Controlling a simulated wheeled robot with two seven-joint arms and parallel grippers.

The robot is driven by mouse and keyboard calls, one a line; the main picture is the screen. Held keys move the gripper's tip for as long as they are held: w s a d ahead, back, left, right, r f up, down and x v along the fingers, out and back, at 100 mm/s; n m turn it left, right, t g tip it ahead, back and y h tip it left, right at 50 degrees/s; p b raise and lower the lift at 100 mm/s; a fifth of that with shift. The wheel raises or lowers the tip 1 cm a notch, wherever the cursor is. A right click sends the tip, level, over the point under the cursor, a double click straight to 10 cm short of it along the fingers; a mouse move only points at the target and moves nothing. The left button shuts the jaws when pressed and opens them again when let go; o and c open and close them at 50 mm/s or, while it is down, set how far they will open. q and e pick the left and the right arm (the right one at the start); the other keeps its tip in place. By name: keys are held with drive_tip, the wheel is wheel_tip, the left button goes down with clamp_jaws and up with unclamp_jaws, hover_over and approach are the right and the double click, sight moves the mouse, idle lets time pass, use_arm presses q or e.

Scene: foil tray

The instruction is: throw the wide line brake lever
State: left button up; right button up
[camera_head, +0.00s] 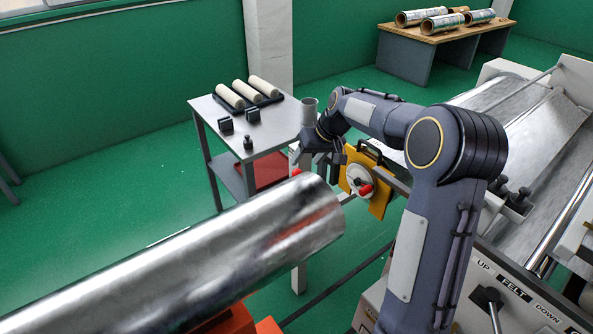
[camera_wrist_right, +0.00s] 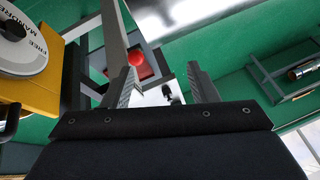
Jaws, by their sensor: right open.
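A red ball knob (camera_head: 297,173) shows just left of my right gripper (camera_head: 322,162), beyond the end of the big foil roll. A red ball (camera_wrist_right: 137,58) also shows in the wrist view, close by the left fingertip; its stem is hard to make out. My right gripper (camera_wrist_right: 163,82) is open, and I see nothing held between its fingers. A yellow plate (camera_head: 378,204) with a white lettered disc (camera_head: 355,178) and a red handle (camera_head: 366,190) stands right of the gripper. I cannot tell for certain which part is the wide line brake lever. My left gripper is out of view.
The shiny foil roll (camera_head: 190,255) fills the lower left, close to the gripper. A grey table (camera_head: 205,112) with several pale rollers stands behind. A panel marked UP, FELT and DOWN (camera_head: 515,292) with a black lever is at lower right. Green floor lies open at left.

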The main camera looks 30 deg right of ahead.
hover_over(299, 171)
drive_tip(key=s, duration=0.2)
drive_tip(key=shift+h, duration=0.3)
drive_tip(key=f, duration=0.5)
drive_tip(key=d+f, duration=0.1)
drive_tip(key=f, duration=0.2)
drive_tip(key=shift+s+f, duration=0.1)
drive_tip(key=shift+s, duration=0.05)
drive_tip(key=p+x, duration=0.2)
drive_tip(key=x, duration=0.6)
drive_tip(key=shift+s, duration=0.15)
drive_tip(key=shift+p, duration=0.3)
clamp_jaws()
